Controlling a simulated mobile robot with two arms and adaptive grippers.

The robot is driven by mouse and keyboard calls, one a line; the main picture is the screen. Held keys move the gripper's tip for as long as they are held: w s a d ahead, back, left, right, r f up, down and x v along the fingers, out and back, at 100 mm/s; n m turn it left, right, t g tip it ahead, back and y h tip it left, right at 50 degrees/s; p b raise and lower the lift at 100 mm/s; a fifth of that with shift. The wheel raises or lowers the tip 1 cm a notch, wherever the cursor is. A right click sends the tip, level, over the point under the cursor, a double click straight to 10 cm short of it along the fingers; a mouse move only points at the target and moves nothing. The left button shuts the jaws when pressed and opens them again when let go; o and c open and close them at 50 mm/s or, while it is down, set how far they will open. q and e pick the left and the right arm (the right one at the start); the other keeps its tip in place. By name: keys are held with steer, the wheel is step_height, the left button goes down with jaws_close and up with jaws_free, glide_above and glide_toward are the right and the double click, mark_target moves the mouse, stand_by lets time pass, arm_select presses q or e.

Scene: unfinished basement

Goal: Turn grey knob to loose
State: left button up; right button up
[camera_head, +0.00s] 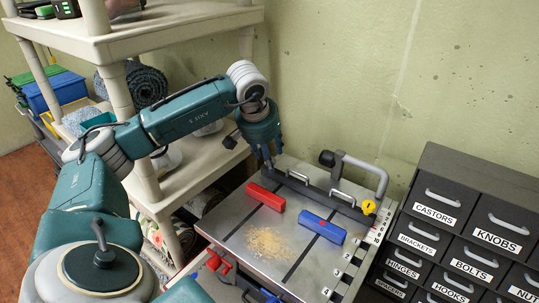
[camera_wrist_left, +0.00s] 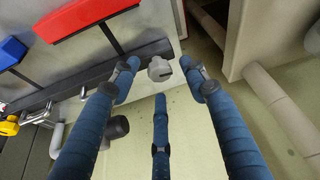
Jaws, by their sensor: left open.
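The grey knob (camera_wrist_left: 160,69) shows in the left wrist view at the end of a dark bar (camera_wrist_left: 92,77). It has a slot-like notch on its edge. My left gripper (camera_head: 268,165) reaches down to the bar's left end in the head view and covers the knob there. In the left wrist view its blue fingers (camera_wrist_left: 160,84) are open, with the knob between and just beyond the tips. I cannot tell whether any finger touches it. The dark bar (camera_head: 330,192) lies across the back of a metal table (camera_head: 217,226). My right gripper is not in view.
A red block (camera_head: 265,197) and a blue block (camera_head: 323,227) lie on the table near sawdust (camera_head: 267,242). A grey bent handle (camera_head: 368,170) and yellow tag (camera_head: 369,207) are at the bar's right. Labelled drawers (camera_head: 437,212) stand right, a shelf (camera_head: 165,32) left.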

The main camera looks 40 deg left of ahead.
arm_select(q)
steer(key=shift+w+a+f, duration=0.1)
steer(key=shift+w+f, duration=0.05)
steer(key=shift+f, duration=0.45)
jaws_close()
